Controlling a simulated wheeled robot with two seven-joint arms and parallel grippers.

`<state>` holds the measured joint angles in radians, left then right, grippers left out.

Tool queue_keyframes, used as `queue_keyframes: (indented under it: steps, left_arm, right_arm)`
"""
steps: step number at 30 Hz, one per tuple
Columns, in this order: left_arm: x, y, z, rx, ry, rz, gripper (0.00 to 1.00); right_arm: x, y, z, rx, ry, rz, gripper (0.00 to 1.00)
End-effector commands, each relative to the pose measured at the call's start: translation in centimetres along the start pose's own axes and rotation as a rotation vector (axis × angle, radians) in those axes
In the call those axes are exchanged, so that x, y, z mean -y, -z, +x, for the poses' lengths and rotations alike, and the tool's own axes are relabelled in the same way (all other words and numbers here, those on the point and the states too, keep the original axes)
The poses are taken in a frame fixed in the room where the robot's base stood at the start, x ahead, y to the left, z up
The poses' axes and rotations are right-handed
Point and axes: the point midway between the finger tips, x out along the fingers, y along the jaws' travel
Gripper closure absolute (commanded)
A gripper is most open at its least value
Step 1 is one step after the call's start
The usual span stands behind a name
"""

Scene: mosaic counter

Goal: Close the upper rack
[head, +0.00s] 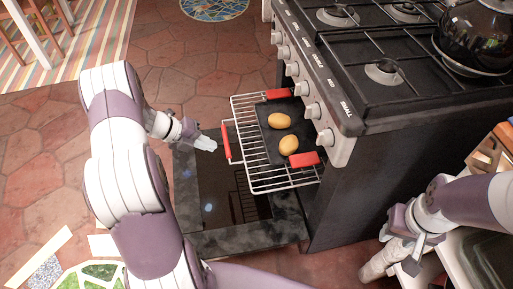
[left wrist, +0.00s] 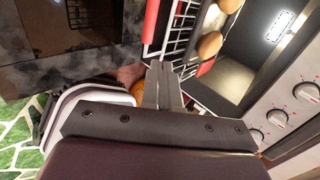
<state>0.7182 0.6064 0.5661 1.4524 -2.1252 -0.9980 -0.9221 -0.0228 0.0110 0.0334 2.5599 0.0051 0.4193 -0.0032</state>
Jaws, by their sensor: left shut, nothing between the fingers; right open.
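The upper rack (head: 246,118) is a wire rack slid out of the oven, with a red front handle (head: 226,142) and red side pieces at the oven mouth. It carries a dark tray (head: 272,143) with two yellow-brown oval foods (head: 279,121). My left gripper (head: 206,143) is shut and empty, just in front of the red handle, apart from it in the head view. In the left wrist view the closed fingers (left wrist: 162,84) point toward the rack (left wrist: 180,28). My right gripper (head: 408,258) is open at the lower right, away from the rack.
The oven door (head: 235,243) is folded down open below the rack. The stove front (head: 318,112) has a row of knobs above the oven. A dark kettle (head: 478,38) stands on the hob. Tiled floor (head: 190,70) lies clear to the left.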

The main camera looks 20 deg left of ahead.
Motion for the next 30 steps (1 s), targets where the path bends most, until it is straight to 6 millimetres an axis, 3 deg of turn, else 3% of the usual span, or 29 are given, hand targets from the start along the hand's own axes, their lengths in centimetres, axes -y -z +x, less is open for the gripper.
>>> queue_keyframes:
  steps: [5, 12, 18, 30]
  left_arm:
    - [0.1, 0.2, 1.9, -0.010, 0.015, 0.039, 1.00]
    - [0.1, 0.3, 6.7, -0.009, 0.014, 0.037, 1.00]
    - [0.3, 0.2, 9.3, -0.007, 0.014, 0.037, 1.00]
    - [0.5, 0.2, 10.0, -0.005, 0.013, 0.034, 1.00]
  right_arm:
    - [0.0, -0.1, 0.9, 0.000, 0.000, 0.000, 0.57]
    - [0.0, -0.4, 2.9, 0.000, 0.000, 0.000, 0.57]
    - [0.0, -0.5, 3.9, 0.000, 0.000, 0.000, 0.57]
    - [0.0, -0.5, 4.0, 0.000, 0.000, 0.000, 0.57]
